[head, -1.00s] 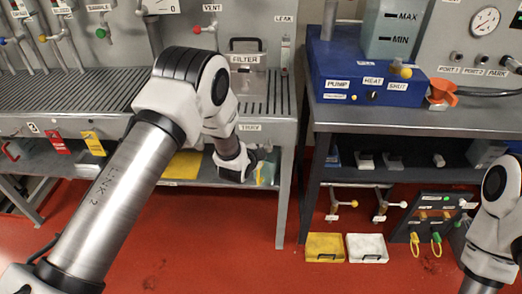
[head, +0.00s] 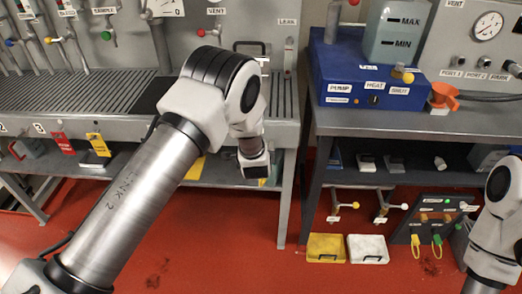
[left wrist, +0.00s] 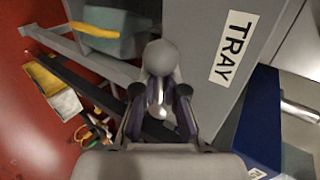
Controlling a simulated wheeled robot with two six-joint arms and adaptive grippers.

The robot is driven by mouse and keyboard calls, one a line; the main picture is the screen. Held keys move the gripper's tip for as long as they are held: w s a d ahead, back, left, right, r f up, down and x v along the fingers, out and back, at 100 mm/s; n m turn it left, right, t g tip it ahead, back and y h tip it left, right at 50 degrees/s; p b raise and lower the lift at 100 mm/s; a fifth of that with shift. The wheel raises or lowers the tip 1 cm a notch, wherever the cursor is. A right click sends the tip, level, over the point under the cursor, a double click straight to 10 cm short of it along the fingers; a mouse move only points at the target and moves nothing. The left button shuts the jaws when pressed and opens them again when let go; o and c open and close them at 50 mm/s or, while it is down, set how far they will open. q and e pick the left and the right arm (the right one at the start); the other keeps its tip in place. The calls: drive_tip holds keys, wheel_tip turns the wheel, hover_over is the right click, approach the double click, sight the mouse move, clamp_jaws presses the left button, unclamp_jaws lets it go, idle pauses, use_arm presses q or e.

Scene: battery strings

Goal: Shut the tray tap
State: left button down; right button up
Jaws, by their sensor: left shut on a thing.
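The grey bench front carries a TRAY label (left wrist: 234,48), seen in the left wrist view. Beside it a grey, round-ended tap part (left wrist: 161,58) sticks out towards my left gripper (left wrist: 160,94). My left gripper is shut on this tap, its two fingers on either side of the stem. In the head view my left wrist hangs in front of the bench's right end and hides the tap, the label and the fingers. Which way the tap handle is turned is hard to tell. My right arm shows at the right edge of the head view; its gripper is out of the picture.
A second table (head: 345,118) with a blue pump unit (head: 365,78) stands close on the right. Yellow (head: 326,247) and white (head: 367,248) cases lie on the red floor.

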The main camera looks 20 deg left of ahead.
use_arm(q)
drive_tip(key=shift+s+a+f, duration=0.1)
drive_tip(key=shift+s+f, duration=0.1)
drive_tip(key=shift+f, duration=0.05)
drive_tip(key=c, duration=1.2)
unclamp_jaws()
drive_tip(key=shift+a+r, duration=0.15)
drive_tip(key=shift+a, duration=0.05)
drive_tip(key=shift+s+d+r, duration=0.1)
drive_tip(key=shift+d+r, duration=0.05)
drive_tip(key=shift+r, duration=0.05)
drive_tip(key=v, duration=1.1)
drive_tip(key=shift+s+r, duration=0.1)
drive_tip(key=shift+s, duration=0.2)
